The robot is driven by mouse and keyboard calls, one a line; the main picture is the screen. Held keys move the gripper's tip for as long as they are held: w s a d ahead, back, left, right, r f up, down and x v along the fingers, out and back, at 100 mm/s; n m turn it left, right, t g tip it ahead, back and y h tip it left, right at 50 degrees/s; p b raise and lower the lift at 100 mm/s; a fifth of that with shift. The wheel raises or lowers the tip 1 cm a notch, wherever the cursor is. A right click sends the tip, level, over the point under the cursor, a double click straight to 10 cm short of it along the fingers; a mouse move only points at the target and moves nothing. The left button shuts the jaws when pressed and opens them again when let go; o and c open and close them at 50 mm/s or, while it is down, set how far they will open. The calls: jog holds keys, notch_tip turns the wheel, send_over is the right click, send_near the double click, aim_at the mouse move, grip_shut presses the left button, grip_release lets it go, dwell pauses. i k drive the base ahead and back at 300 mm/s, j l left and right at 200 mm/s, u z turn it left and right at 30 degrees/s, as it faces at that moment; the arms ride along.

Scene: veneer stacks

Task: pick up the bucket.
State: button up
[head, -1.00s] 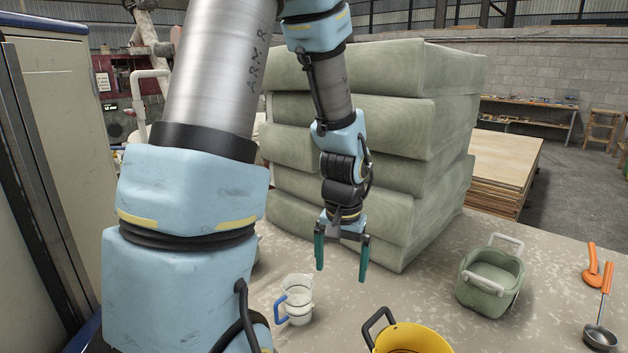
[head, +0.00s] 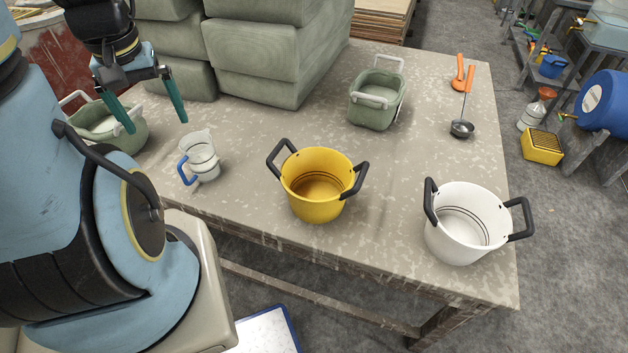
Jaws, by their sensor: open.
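Two green bucket-like tubs with pale swing handles stand upright on the table; I cannot tell which one is meant by the bucket. The right green tub (head: 372,113) stands at the back, beside the stack. The left green tub (head: 122,136) is at the far left, partly hidden behind my gripper. My gripper (head: 157,124) hangs at the upper left with its two teal fingers spread, empty. In the picture its fingers overlap or border the left tub; I cannot tell how high above it they are. The right tub is well apart from my gripper.
A yellow pot (head: 314,203) and a white pot (head: 462,249), both with black handles, stand along the front of the table (head: 400,190). A clear jug (head: 203,160) stands near my gripper. Green blocks (head: 262,60) are stacked behind. A ladle (head: 463,127) lies at right.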

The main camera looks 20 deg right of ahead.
aim_at(317, 182)
jog(key=j+z, duration=0.35)
jog(key=i+j+z, duration=0.1)
jog(key=j+z, duration=0.4)
jog(key=z, duration=0.25)
